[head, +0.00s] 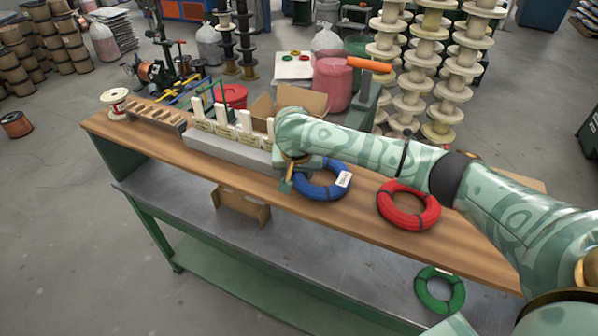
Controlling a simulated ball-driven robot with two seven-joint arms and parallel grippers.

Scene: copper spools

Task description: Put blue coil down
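The blue coil (325,196), with a white label on its right side, appears over the middle of the wooden bench top (340,217). I cannot tell whether it rests on the wood or hangs just above it. My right gripper (288,181) points down at the coil's left rim, with one brass-coloured finger showing just outside the ring. The other finger is hidden, so its closure is unclear. My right arm comes in from the right, above the bench. My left gripper is not in view.
A red coil (409,222) lies right of the blue one. A green coil (440,308) lies on the lower grey metal surface (330,262). A grey rack with white uprights (225,150) and an open cardboard box (300,100) stand to the left and behind. Bare wood shows between the coils.

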